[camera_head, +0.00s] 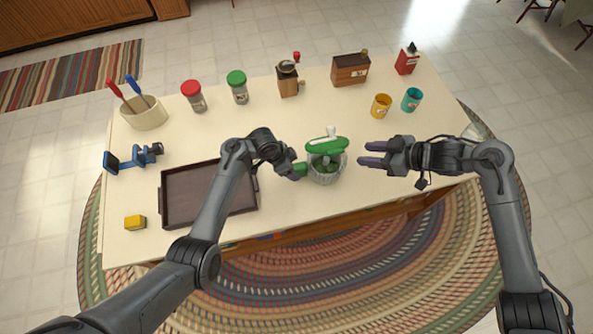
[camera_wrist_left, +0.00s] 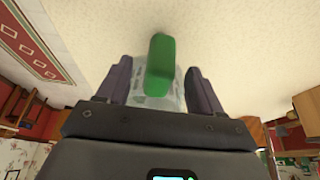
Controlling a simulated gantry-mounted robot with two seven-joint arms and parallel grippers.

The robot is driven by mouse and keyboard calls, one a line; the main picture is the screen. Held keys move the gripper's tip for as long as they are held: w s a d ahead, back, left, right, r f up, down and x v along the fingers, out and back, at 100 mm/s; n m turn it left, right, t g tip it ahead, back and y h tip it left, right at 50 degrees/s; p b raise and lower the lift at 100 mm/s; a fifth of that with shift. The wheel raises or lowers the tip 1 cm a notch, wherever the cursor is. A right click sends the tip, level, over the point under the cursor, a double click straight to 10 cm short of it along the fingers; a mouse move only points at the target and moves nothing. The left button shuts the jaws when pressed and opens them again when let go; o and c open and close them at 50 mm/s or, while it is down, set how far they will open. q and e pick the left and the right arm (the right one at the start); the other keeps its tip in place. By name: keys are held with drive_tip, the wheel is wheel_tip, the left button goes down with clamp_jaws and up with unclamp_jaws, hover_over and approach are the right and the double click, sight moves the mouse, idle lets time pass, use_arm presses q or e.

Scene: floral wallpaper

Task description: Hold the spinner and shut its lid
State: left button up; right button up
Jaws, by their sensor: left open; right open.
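The spinner (camera_head: 327,173) is a clear bowl with green contents, standing on the table near its front middle. Its green lid (camera_head: 326,146) with a white knob sits raised and tilted above the bowl, so the bowl's front shows open. A green handle (camera_head: 300,168) sticks out from the bowl's left side. My left gripper (camera_head: 293,171) is at that handle. In the left wrist view the green handle (camera_wrist_left: 160,66) lies between the two open fingers, with the clear bowl behind it. My right gripper (camera_head: 373,154) is open and empty, right of the spinner, fingers pointing left towards it.
A yellow cup (camera_head: 381,106) and a teal cup (camera_head: 412,99) stand behind my right gripper. Jars, a grinder (camera_head: 287,79) and a wooden box (camera_head: 350,70) line the back.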

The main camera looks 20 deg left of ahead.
use_arm(q)
drive_tip(key=shift+x, duration=2.85)
drive_tip(key=c, duration=1)
drive_tip(key=shift+c, duration=0.2)
